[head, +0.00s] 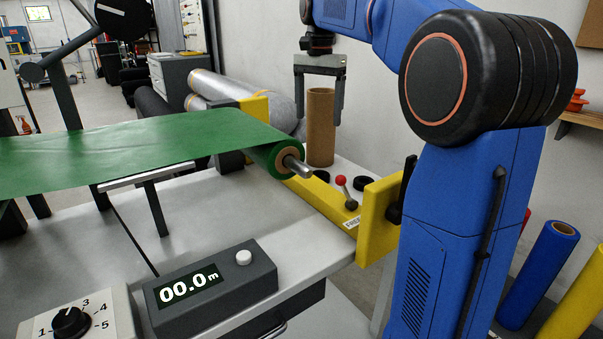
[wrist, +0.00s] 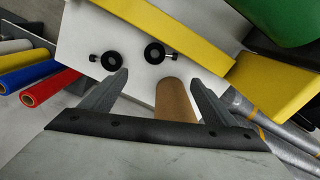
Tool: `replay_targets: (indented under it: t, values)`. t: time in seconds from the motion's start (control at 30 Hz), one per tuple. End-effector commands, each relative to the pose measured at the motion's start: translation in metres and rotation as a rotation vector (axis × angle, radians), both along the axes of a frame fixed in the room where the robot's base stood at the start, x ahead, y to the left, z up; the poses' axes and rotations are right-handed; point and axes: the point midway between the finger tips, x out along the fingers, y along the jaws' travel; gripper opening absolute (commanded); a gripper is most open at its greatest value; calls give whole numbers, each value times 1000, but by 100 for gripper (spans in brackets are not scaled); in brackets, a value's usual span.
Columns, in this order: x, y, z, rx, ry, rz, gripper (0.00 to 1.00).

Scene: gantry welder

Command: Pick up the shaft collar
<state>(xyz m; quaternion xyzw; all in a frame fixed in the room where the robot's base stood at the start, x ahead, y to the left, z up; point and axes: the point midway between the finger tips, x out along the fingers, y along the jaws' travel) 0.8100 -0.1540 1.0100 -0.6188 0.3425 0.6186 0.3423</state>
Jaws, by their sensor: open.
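Two black shaft collars lie apart on the pale surface. In the wrist view the left one (wrist: 111,61) and the right one (wrist: 147,52) are rings, each with a small side knob. In the head view one collar (head: 321,174) is partly hidden by the yellow frame, and the other (head: 361,183) lies behind the red-knobbed lever. My gripper (head: 317,119) is open and empty above the surface, pointing down. In the wrist view its fingertips (wrist: 159,76) appear below the collars, touching neither.
A brown cardboard tube (head: 320,138) stands upright close to my gripper; it also shows between the fingers in the wrist view (wrist: 175,102). A yellow frame (head: 375,217), a red-knobbed lever (head: 346,193) and a green roll (head: 268,157) are nearby. Coloured rolls (wrist: 50,88) stand off one side.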

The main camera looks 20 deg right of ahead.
Motion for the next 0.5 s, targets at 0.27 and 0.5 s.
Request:
replay_targets:
  t: [0.27, 0.5]
  values:
    - [0, 0, -37, 1, 3, -2, 81]
    - [0, 0, -79, 1, 3, -2, 81]
